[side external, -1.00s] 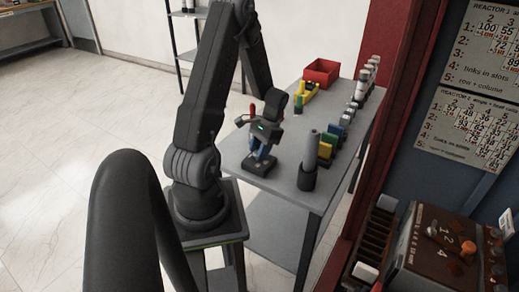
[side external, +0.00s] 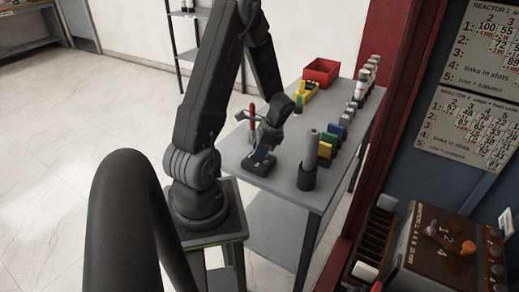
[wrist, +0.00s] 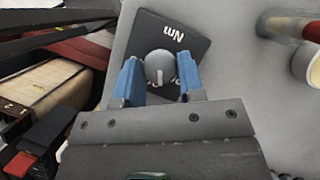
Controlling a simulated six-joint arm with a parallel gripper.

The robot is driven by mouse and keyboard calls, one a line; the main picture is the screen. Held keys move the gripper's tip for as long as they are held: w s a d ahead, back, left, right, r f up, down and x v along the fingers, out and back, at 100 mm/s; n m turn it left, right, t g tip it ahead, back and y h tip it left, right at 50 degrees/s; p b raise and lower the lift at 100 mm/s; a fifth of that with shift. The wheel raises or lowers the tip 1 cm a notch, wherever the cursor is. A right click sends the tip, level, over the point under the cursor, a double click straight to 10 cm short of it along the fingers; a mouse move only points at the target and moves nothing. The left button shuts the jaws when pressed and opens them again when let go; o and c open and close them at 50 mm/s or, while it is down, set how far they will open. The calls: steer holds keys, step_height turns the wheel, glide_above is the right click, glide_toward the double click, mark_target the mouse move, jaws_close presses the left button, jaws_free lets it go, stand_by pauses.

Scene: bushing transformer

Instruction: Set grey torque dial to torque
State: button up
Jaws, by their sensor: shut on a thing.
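The grey torque dial (wrist: 159,67) is a round knob with a pointer mark, on a dark square plate (wrist: 181,36) lettered "Nm". In the wrist view, the blue fingers of my gripper (wrist: 157,76) stand on either side of the knob and are shut on it. More lettering beside the knob is partly covered by the knob and a finger. In the side view, my gripper (side external: 264,152) points down at the dial's dark base (side external: 256,164) near the table's front left corner. The knob itself is hidden there.
On the grey table (side external: 278,178), a grey cylinder in a dark holder (side external: 308,174) stands just right of my gripper. Coloured blocks (side external: 327,148) and a red bin (side external: 321,71) are farther back. A brown panel box (side external: 440,250) stands at the lower right.

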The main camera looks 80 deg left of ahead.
steer(key=m, duration=0.2)
steer(key=m+y, duration=0.1)
steer(key=m, duration=0.1)
steer(key=shift+d+m+t+y, duration=0.1)
steer(key=shift+m+t+y, duration=0.2)
steer(key=shift+t, duration=0.1)
stand_by(0.4)
steer(key=o, duration=0.9)
steer(key=v, duration=1.3)
steer(key=shift+d+r, duration=0.2)
steer(key=shift+r, duration=0.2)
steer(key=shift+w, duration=0.1)
